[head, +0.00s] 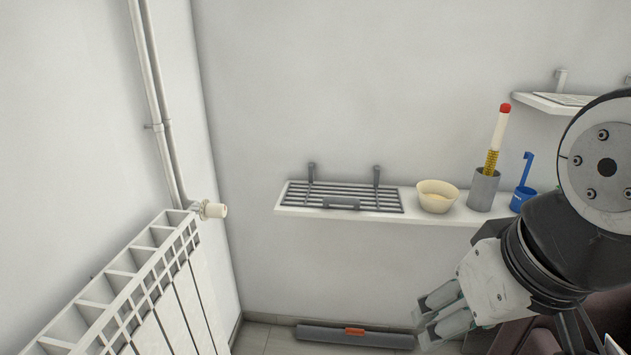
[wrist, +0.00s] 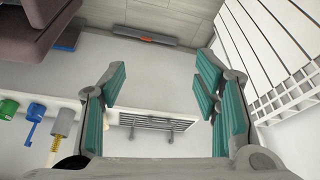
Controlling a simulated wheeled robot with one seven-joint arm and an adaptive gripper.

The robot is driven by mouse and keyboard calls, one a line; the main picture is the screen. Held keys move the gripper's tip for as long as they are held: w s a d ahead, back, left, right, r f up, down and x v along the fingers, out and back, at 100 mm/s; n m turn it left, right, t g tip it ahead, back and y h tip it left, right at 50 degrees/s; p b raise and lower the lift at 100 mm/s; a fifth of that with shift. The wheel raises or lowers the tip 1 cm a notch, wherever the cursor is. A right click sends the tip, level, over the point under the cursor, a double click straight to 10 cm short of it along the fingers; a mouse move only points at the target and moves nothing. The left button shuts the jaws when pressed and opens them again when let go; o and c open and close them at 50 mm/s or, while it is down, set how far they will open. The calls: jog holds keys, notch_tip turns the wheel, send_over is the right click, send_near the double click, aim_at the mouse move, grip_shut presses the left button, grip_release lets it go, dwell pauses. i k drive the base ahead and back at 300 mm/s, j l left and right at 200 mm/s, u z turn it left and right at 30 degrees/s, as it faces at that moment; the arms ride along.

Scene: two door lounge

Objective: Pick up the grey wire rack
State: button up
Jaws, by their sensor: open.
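The grey wire rack (head: 345,197) lies flat on the left part of a white wall shelf (head: 300,213). It has long parallel bars, a small plate at its front edge and two upright brackets near the wall. My gripper (head: 438,320) is open and empty, in front of the shelf and lower right of the rack in the head view. In the wrist view the rack (wrist: 157,122) shows beyond and between the teal-padded fingers of my gripper (wrist: 160,88), clear of them.
A cream bowl (head: 437,196), a grey cup (head: 483,189) holding a red-tipped stick, and a blue ladle-like item (head: 522,190) stand right of the rack. A white radiator (head: 135,285) is at left. A grey roll (head: 350,336) lies on the floor below. Air above the rack is clear.

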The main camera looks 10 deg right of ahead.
aim_at(326, 200)
jog(key=i+l, duration=0.15)
jog(key=i, duration=0.55)
jog(key=i+l+u, duration=0.1)
jog(key=i, duration=0.55)
